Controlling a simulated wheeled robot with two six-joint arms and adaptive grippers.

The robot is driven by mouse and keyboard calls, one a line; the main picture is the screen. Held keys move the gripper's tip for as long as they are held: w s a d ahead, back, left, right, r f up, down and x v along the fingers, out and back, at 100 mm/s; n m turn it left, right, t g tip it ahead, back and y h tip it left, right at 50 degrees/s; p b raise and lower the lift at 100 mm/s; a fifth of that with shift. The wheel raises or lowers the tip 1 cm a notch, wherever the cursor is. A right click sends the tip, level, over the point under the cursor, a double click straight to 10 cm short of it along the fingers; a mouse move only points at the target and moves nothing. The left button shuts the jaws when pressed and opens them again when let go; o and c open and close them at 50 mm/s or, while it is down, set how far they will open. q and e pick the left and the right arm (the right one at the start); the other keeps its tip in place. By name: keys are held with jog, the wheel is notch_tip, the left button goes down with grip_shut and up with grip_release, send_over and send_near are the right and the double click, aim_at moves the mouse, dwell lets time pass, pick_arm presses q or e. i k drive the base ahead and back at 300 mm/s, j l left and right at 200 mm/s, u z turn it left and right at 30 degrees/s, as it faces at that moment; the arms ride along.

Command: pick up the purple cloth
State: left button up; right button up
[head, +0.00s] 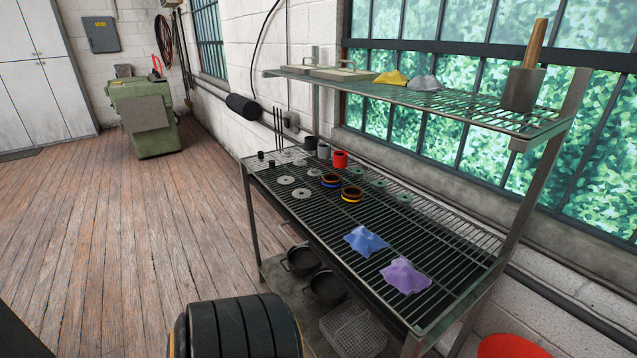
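The purple cloth (405,276) lies crumpled, with a raised middle, on the dark wire surface of the rack's main shelf (440,240), near its front right end. A blue cloth (366,241) lies just behind and to the left of it, with a small gap between them. Nothing covers the purple cloth. Neither my left nor my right gripper is in view.
The upper shelf (450,100) overhangs the back, holding yellow and grey cloths and a wooden-handled tool (524,80). Rings, discs and a red cup (340,159) stand left on the main shelf. Pots (302,261) sit below. A red round thing (512,346) is at bottom right.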

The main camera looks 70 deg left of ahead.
aim_at(401, 273)
jog(key=u, duration=1.35)
